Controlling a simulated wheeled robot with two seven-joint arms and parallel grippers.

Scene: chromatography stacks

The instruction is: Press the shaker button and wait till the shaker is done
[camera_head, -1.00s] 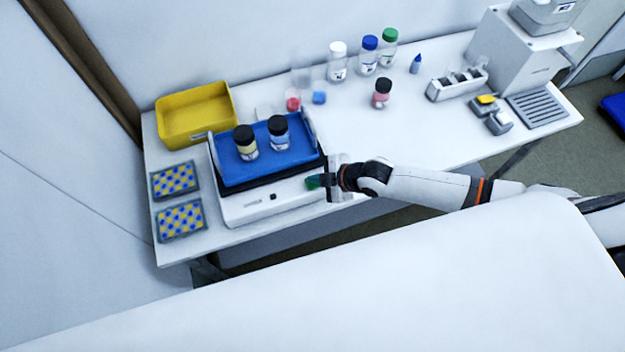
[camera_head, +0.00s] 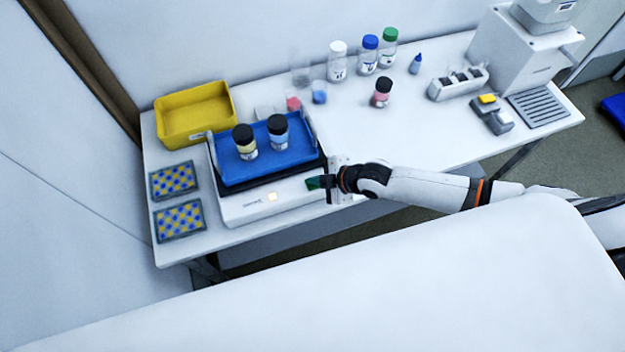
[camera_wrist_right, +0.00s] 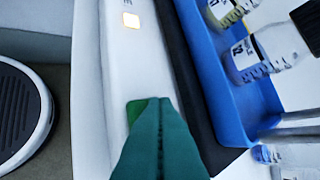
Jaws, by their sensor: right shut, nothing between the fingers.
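The shaker (camera_head: 240,207) is a white box with a blue tray (camera_head: 233,177) on top, at the left of the bench. Its button (camera_head: 271,197) on the front face glows pale orange, and the lit square shows in the right wrist view (camera_wrist_right: 131,20). Two black-capped bottles stand in the tray, one yellow (camera_head: 245,142) and one light blue (camera_head: 278,132). My right gripper (camera_head: 312,183) is at the right end of the shaker's front, to the right of the button and apart from it. Its green fingers (camera_wrist_right: 160,140) are together and empty. My left gripper is not in view.
A yellow bin (camera_head: 195,114) stands behind the shaker. Two yellow-and-blue racks (camera_head: 180,221) lie left of it. Several capped bottles (camera_head: 369,55) stand at the back. A grey machine (camera_head: 520,60) stands at the right.

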